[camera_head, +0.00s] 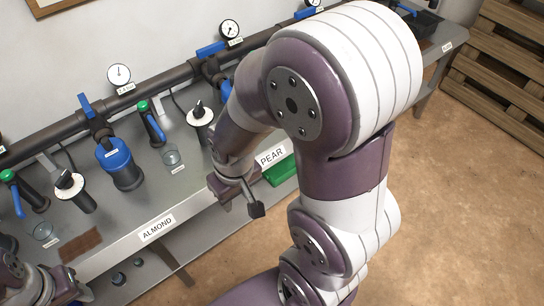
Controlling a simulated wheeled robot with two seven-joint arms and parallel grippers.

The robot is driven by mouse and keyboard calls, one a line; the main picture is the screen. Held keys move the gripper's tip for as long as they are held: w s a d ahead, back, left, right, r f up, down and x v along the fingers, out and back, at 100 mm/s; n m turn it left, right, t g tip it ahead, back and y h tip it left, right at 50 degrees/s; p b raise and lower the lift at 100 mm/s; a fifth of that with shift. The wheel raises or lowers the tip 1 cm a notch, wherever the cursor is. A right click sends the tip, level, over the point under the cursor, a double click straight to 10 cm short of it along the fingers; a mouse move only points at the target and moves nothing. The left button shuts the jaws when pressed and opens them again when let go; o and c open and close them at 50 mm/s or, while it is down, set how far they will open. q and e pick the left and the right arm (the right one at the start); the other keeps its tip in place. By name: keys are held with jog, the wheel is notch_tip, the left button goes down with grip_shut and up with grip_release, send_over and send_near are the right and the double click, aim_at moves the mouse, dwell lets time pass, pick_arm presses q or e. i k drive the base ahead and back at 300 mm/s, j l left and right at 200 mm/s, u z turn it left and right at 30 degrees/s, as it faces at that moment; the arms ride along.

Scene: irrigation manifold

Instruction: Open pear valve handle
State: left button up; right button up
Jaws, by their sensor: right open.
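The white PEAR label (272,157) is on the front edge of the bench, right of the ALMOND label (157,228). A blue lever (211,49) sits on the main pipe behind the PEAR section, and part of another blue handle (226,89) shows beside my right arm. I cannot tell which of these is the pear valve handle; my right arm hides much of that section. My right gripper (239,197) is open and empty, low in front of the bench edge near the PEAR label. My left gripper (66,289) is partly visible at the bottom left; its jaws are unclear.
The dark pipe (155,82) runs along the bench (122,217), with gauges (119,75), a blue filter (118,162) and green-topped valves (152,122) nearby.

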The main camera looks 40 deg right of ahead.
aim_at(209, 50)
jog(key=l+z, duration=0.1)
jog(key=z, duration=0.3)
jog(key=i+z, duration=0.1)
jog(key=z, duration=0.3)
jog(key=l+z, duration=0.1)
jog(key=z, duration=0.3)
jog(key=i+j, duration=0.05)
